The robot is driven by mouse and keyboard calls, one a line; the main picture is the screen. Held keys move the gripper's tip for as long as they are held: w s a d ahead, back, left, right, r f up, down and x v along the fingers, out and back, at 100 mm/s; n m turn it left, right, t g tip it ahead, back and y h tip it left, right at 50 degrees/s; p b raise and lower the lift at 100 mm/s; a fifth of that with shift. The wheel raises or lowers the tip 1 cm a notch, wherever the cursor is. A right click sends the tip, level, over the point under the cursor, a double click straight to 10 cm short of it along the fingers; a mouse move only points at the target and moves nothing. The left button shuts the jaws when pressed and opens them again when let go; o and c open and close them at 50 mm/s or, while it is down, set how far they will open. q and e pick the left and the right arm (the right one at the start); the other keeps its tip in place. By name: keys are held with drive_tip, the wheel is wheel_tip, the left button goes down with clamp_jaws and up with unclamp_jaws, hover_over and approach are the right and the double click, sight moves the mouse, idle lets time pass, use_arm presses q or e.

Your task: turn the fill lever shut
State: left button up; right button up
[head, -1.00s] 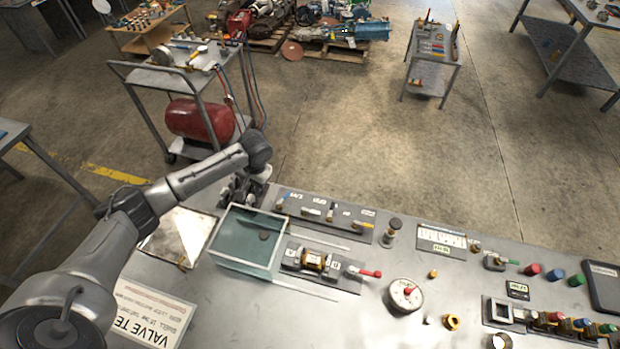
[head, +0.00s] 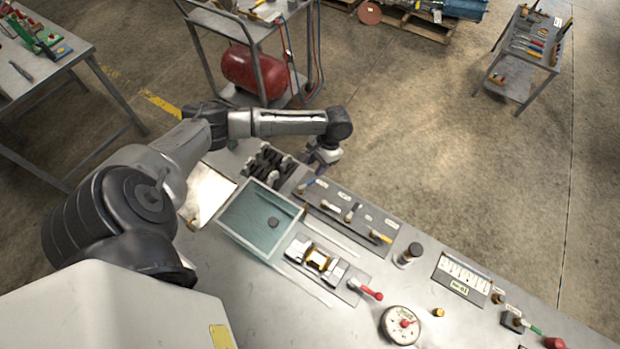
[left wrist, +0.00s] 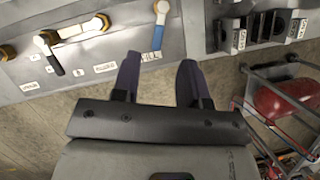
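The fill lever has a blue handle (left wrist: 153,34) and sits at one end of the lever panel (left wrist: 120,15), beside a label that appears to read FILL (left wrist: 151,57). In the head view its blue handle (head: 308,185) is at the panel's left end. My left gripper (left wrist: 158,75) is open and empty, its two dark fingers pointing at the panel. The blue handle lies just ahead of the gap between the fingertips, apparently untouched. In the head view the left gripper (head: 322,158) hangs just beyond the panel's far left edge, fingers mostly hidden. My right gripper is not in view.
A black slotted holder (head: 270,165) stands close left of the gripper. A glass-topped tray (head: 258,220), a red-handled valve (head: 366,290) and a round gauge (head: 401,325) are nearer. Open floor lies beyond.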

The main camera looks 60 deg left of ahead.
sight(307, 184)
use_arm(q)
drive_tip(key=x, duration=0.7)
drive_tip(key=shift+s+f, duration=0.15)
drive_tip(key=shift+f, duration=0.2)
drive_tip(key=shift+c, duration=0.4)
clamp_jaws()
